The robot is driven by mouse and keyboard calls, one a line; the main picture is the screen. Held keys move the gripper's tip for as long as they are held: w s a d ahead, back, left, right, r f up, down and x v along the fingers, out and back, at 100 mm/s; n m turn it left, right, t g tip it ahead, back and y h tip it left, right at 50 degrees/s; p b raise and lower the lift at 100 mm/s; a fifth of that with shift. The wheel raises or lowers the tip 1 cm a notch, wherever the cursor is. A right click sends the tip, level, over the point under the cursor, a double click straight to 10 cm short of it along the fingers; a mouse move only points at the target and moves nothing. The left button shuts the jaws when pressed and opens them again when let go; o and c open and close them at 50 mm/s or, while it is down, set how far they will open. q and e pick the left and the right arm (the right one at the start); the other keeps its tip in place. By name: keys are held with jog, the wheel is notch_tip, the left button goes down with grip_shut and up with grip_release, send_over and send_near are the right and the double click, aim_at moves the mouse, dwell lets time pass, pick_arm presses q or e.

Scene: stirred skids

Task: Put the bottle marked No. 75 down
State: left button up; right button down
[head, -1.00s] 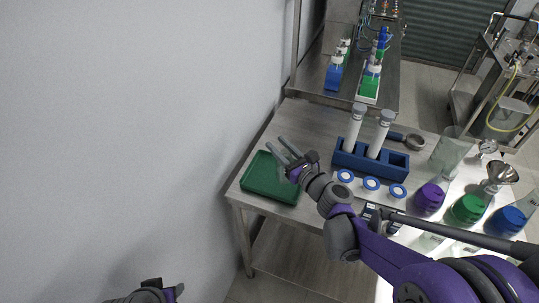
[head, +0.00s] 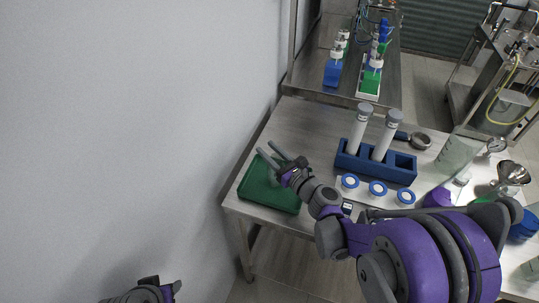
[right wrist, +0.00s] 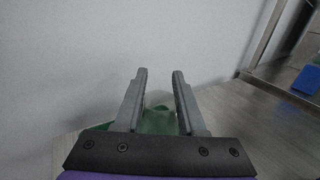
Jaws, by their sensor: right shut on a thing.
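My right gripper (head: 269,155) is above the back part of the green tray (head: 266,202), at the table's left end. In the right wrist view its fingers (right wrist: 161,75) stand a little apart and are shut on a faint, see-through thing (right wrist: 159,108), which I take to be the bottle. No mark reading No. 75 is legible, and the bottle's outline is hard to make out against the green tray. I cannot tell whether it touches the tray. My left gripper (head: 168,288) is at the bottom edge, away from the table, only partly in view.
A blue rack (head: 375,166) with two grey-capped tubes stands right of the tray. Several blue-ringed white lids (head: 377,188) lie before it. Coloured flasks and a funnel (head: 513,173) are at the right. The wall is close on the left.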

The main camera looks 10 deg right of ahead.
jog(key=shift+f, duration=0.5)
jog(key=shift+f, duration=0.1)
jog(key=c, duration=0.9)
grip_release()
jog(key=shift+f, duration=0.15)
jog(key=shift+c, duration=0.2)
jog(key=o, duration=0.4)
jog(key=shift+o, duration=0.2)
